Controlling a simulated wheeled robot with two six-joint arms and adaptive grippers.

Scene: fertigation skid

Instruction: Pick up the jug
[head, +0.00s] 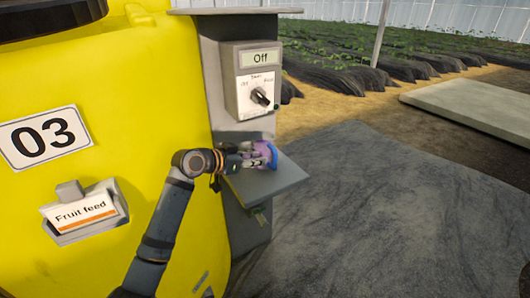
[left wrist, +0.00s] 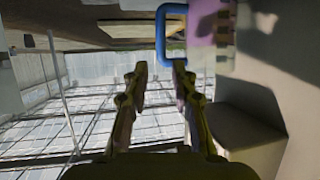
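The jug (head: 262,149) is small and purple with a blue handle (head: 272,156). It is at the small grey shelf (head: 272,181) on the side of the control post. My left gripper (head: 252,158) is right at the jug and partly covers it. In the left wrist view the jug (left wrist: 212,30) is at the upper right, and its blue handle loop (left wrist: 161,36) lies ahead of the fingertips. The fingers of my left gripper (left wrist: 159,68) are apart, with the handle's outer bar lined up between them. Whether they touch it is unclear. My right gripper is not in view.
A large yellow tank (head: 110,120) fills the left, with a "03" label (head: 45,138) and a "Fruit feed" holder (head: 84,215). A control box (head: 251,80) reading "Off" is above the shelf. Dark ground sheet (head: 390,215) lies open to the right.

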